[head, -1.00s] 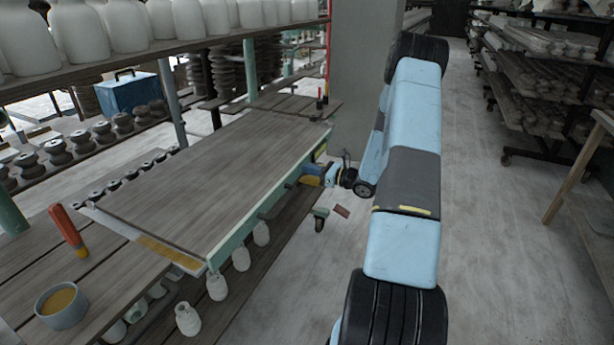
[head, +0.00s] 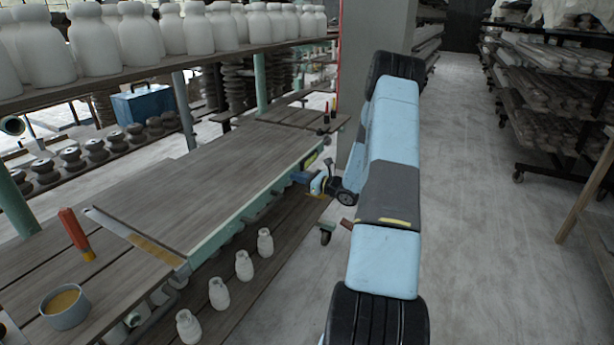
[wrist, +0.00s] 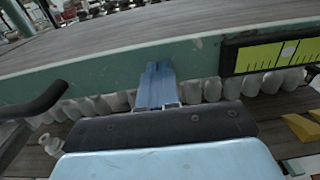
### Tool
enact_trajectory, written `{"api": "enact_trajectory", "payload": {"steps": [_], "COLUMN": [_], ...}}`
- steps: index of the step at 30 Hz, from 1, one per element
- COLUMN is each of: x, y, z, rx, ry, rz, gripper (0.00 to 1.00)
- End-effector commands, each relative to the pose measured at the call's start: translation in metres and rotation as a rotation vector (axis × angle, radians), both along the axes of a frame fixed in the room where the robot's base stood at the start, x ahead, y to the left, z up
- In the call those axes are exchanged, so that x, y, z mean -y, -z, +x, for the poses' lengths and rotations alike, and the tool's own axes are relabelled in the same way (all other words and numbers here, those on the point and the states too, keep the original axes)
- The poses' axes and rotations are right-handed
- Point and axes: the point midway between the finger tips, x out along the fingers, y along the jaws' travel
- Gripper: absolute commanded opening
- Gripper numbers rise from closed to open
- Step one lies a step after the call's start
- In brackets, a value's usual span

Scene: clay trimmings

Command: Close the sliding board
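The sliding board (head: 205,180) is a wide wooden board with a pale green front edge, lying level under the upper shelf. In the head view its front edge overhangs part of the lower shelf. My gripper (head: 303,177) is at this edge, toward its far end. In the wrist view my gripper (wrist: 157,70) shows as two blue fingers close together, with nothing visible between them. Their tips meet the green edge (wrist: 100,75), apparently touching it. A dark handle (wrist: 35,110) is left of the fingers, and a yellow-green label (wrist: 275,55) is right of them.
Several white jars (head: 243,265) stand on the lower shelf in front of the board's edge. A red-orange stick (head: 76,234) and a bowl (head: 65,307) are on the near planks. A grey pillar (head: 373,50) stands beyond.

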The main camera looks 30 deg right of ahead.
Motion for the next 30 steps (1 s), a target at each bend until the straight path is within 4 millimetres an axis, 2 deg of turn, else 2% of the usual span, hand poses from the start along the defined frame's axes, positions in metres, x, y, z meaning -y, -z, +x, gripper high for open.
{"api": "enact_trajectory", "payload": {"steps": [1, 2, 11, 14, 24, 30], "x": [-0.015, -0.015, 0.002, 0.013, 0.052, 0.066], "y": [-0.002, -0.002, -0.001, 0.0, 0.0, 0.0], "z": [0.005, 0.005, -0.011, -0.02, -0.076, -0.097], "rx": [0.007, 0.007, 0.004, 0.002, 0.001, 0.002], "ry": [-0.024, -0.024, -0.019, -0.015, -0.01, -0.011], "rz": [0.006, 0.006, 0.004, 0.002, 0.002, 0.002], "gripper": [0.0, 0.0, 0.0, 0.0, 0.0, 0.0]}}
